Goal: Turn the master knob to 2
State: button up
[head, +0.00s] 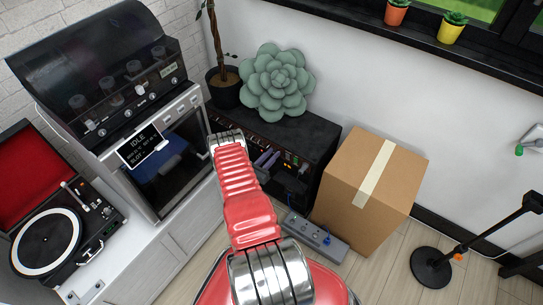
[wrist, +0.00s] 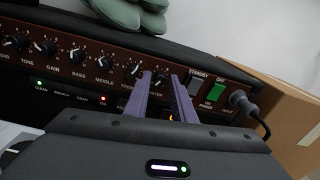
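The master knob (wrist: 158,74) is a small dark knob with a pale pointer, on the brown front panel of the black amplifier (wrist: 215,66). Its label is partly covered, and I cannot read its setting. My gripper (wrist: 162,77) has two purple fingers, spread apart. The fingertips are in front of the panel, one on each side of the master knob in the picture; I cannot tell if they touch it. In the head view the amplifier (head: 316,128) stands at centre and my gripper (head: 266,158) is at its front, its fingertips small there.
Other knobs (wrist: 104,57) sit left of the master knob; a green power switch (wrist: 216,91) and plugged cable (wrist: 241,101) are right. A succulent (head: 276,82) stands on the amplifier. A cardboard box (head: 340,190) and pedalboard (head: 318,238) are nearby on the floor.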

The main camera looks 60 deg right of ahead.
jog(key=shift+c, duration=0.6)
grip_shut()
jog(key=shift+m, duration=0.5)
jog(key=m, duration=1)
jog(key=shift+s+a+m, duration=0.1)
jog(key=shift+a+m, duration=0.05)
jog(key=shift+m, duration=0.15)
jog(key=shift+o, duration=0.6)
grip_release()
